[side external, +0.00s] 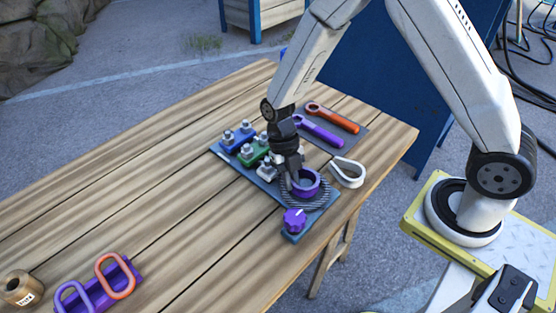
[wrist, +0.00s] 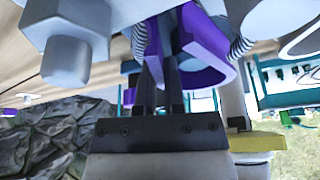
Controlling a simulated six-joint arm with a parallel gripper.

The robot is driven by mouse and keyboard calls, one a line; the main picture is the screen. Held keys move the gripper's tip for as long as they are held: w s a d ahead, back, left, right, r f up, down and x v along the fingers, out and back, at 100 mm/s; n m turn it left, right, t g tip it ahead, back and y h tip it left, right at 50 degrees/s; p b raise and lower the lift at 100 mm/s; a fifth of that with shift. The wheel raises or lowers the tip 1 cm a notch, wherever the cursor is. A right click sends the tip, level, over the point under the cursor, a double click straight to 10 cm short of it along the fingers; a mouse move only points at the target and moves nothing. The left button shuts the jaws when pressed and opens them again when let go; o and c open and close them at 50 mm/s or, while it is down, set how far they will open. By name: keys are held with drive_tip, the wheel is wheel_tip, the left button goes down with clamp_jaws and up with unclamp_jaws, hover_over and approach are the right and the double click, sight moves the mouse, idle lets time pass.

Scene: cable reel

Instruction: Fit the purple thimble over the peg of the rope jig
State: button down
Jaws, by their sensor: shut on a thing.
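The purple thimble (side external: 309,191) looks like a short thick ring. It is at the front end of the dark blue board, within a dark ridged ring (side external: 323,203). My gripper (side external: 291,182) comes down from above and is shut on the thimble's wall at its left side. In the wrist view, purple wall (wrist: 207,74) shows at the fingers (wrist: 162,75). The rope jig's peg cannot be made out; the thimble and gripper cover that spot. I cannot tell whether the thimble is around the peg, or resting or slightly raised.
A purple knob (side external: 294,220) stands close in front. Blue (side external: 238,138) and green (side external: 250,152) blocks with bolts stand behind left. A white loop (side external: 347,172) lies right. Purple (side external: 320,132) and orange (side external: 331,117) wrenches lie behind. The table's left middle is clear.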

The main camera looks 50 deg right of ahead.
drive_tip(key=shift+s+d+f, duration=0.1)
drive_tip(key=shift+s+f, duration=0.05)
drive_tip(key=shift+f, duration=0.4)
drive_tip(key=shift+s+d+f, duration=0.1)
drive_tip(key=shift+s+f, duration=0.05)
drive_tip(key=shift+f, duration=0.35)
drive_tip(key=c, duration=0.6)
unclamp_jaws()
drive_tip(key=shift+c, duration=0.2)
drive_tip(key=shift+a+v, duration=0.2)
drive_tip(key=shift+v, duration=1.9)
drive_tip(key=shift+a+v, duration=0.2)
drive_tip(key=shift+v, duration=1.95)
drive_tip(key=shift+w, duration=0.2)
drive_tip(key=shift+d+m, duration=0.1)
drive_tip(key=shift+m, duration=0.2)
